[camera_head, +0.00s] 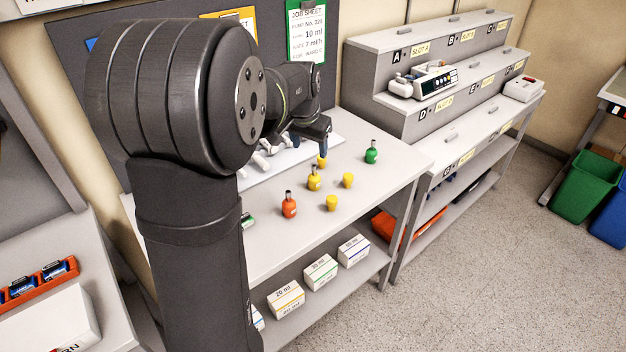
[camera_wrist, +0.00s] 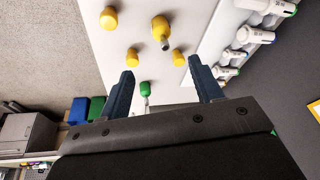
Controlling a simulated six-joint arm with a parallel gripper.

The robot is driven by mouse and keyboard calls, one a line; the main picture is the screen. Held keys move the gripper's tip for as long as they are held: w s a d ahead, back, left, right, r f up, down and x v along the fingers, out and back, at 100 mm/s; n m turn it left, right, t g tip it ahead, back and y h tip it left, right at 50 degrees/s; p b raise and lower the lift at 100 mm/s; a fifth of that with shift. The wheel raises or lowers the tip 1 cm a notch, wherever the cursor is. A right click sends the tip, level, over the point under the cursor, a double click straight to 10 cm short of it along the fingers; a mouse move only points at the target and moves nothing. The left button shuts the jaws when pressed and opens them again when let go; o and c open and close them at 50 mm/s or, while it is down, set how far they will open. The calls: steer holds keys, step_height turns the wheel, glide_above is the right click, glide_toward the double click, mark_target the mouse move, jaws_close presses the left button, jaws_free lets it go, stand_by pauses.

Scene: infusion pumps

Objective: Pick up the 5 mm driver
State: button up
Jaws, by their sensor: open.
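I see no size mark, so I cannot tell which item is the 5 mm driver. Upright on the table are colour-handled pieces with dark narrow tops: an orange one (camera_head: 289,207), a yellow one (camera_head: 313,182) and a green one (camera_head: 371,154). In the wrist view, the yellow piece (camera_wrist: 160,27) lies beyond my fingertips, and the green piece (camera_wrist: 146,88) shows between my fingers. My gripper (camera_wrist: 162,66) is open and empty above the table. In the head view, its dark blue finger (camera_head: 318,140) shows over the table's back part; my arm hides the rest.
Small yellow caps (camera_head: 331,203) stand among the pieces. White syringes (camera_wrist: 255,35) lie on a pale mat along the back. A stepped grey rack (camera_head: 430,125) holding a pump (camera_head: 435,79) stands to the right. Boxes (camera_head: 321,271) sit on the shelf below.

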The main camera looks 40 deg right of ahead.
mark_target(313, 174)
steer(key=shift+n+h, duration=0.4)
steer(key=shift+n, duration=0.3)
steer(key=x, duration=0.8)
steer(key=w+a+x, duration=0.1)
steer(key=x, duration=0.2)
steer(key=shift+w+d+f, duration=0.15)
steer(key=shift+f, duration=0.25)
steer(key=shift+s+x, duration=0.15)
steer(key=shift+x, duration=1.25)
steer(key=shift+s+x, duration=0.2)
steer(key=shift+x, duration=1.15)
steer(key=shift+d, duration=0.15)
steer(key=c, duration=1.1)
